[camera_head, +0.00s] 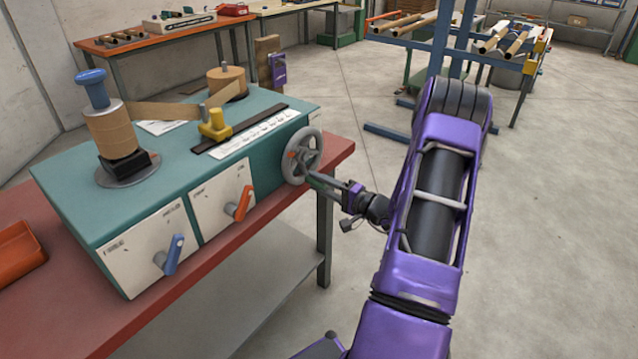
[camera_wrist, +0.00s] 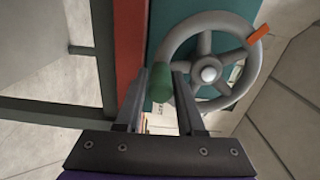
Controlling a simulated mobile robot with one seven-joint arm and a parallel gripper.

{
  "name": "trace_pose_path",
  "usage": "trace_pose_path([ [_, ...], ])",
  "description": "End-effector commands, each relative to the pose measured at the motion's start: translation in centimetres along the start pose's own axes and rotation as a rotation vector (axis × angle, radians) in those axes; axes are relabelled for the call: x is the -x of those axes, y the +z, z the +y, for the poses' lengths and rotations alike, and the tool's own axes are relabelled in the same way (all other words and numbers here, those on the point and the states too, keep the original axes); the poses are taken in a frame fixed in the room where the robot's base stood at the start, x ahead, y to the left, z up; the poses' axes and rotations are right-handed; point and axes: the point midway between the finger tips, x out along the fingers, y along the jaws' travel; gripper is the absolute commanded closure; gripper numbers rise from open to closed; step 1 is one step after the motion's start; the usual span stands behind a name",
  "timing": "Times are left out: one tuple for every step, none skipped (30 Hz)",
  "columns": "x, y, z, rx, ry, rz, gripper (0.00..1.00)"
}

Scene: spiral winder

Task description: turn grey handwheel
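The grey handwheel (camera_wrist: 207,75) is a spoked wheel with a pale hub and an orange mark on its upper right rim in the wrist view. In the head view the handwheel (camera_head: 302,155) is on the right end of the teal winder. A green knob (camera_wrist: 160,84) stands out from the wheel's left rim in the wrist view. My gripper (camera_wrist: 160,72) has one finger on each side of the knob, and the knob fills the gap. In the head view my gripper (camera_head: 318,184) is at the wheel's lower right edge.
The teal winder (camera_head: 85,190) stands on a red-topped bench (camera_head: 60,300). The floor right of the bench is open up to a blue rack (camera_head: 440,45).

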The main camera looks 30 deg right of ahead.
Motion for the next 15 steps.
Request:
trace_pose_path([
  [0.01,0.0,0.01,-0.001,0.0,0.0,0.51],
  [0.0,0.0,0.01,-0.001,0.0,0.0,0.46],
  [0.0,0.01,0.0,-0.001,0.0,0.0,0.39],
  [-0.01,0.01,0.0,-0.001,0.0,0.0,0.39],
  [-0.02,0.01,-0.01,-0.001,0.0,0.0,0.39],
  [-0.02,0.02,-0.01,-0.001,-0.001,0.0,0.39],
  [-0.02,0.02,-0.02,-0.001,-0.001,0.0,0.39],
  [-0.03,0.02,-0.02,-0.001,-0.001,0.0,0.39],
  [-0.04,0.02,-0.02,-0.001,-0.001,0.0,0.39],
  [-0.04,0.02,-0.03,-0.001,-0.001,0.0,0.39],
  [-0.02,0.02,-0.03,-0.001,-0.001,0.0,0.39],
  [0.06,0.01,-0.03,-0.001,-0.001,0.0,0.39],
  [0.18,0.0,-0.04,-0.001,-0.001,0.0,0.39],
  [0.36,-0.01,-0.04,-0.001,-0.001,0.001,0.39],
  [0.7,-0.03,-0.04,-0.001,-0.001,0.001,0.39],
])
